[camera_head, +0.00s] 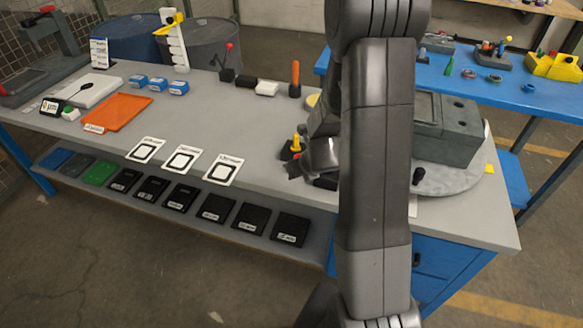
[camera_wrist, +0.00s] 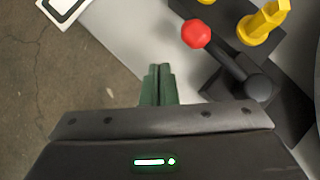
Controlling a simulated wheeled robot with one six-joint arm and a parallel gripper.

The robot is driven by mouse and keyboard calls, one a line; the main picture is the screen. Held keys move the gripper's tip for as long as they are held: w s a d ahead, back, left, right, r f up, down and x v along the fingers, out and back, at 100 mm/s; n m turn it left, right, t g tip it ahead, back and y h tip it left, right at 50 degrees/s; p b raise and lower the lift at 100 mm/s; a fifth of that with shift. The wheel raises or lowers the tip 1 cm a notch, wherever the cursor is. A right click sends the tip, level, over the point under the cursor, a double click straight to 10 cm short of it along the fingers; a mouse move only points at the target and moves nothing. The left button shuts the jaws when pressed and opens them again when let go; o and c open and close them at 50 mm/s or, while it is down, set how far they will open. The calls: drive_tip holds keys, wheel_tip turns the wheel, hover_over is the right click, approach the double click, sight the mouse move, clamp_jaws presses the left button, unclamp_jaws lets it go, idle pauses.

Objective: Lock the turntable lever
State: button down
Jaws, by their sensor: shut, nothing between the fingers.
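In the wrist view a black lever with a red ball knob (camera_wrist: 196,34) runs from a dark pivot (camera_wrist: 258,88) at lower right up to the left. A yellow upright part (camera_wrist: 264,22) stands on a black block beside it. In the head view this yellow part (camera_head: 298,142) shows just left of my arm. The grey turntable (camera_head: 465,178) is partly hidden behind my arm. My gripper (camera_wrist: 159,72) is shut and empty, its green fingertips left of the lever and apart from the knob.
A grey block-shaped fixture (camera_head: 448,135) stands on the turntable. White cards with black squares (camera_head: 183,159) lie along the bench front. An orange tray (camera_head: 117,112) lies to the left. An upright orange handle (camera_head: 295,76) stands behind. The bench middle (camera_head: 225,125) is clear.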

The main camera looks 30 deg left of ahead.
drive_tip(key=s+d+r+p, duration=0.3)
drive_tip(key=s+r, duration=0.3)
drive_tip(key=r, duration=0.1)
drive_tip(key=shift+r, duration=0.4)
drive_tip(key=shift+a+f, duration=0.1)
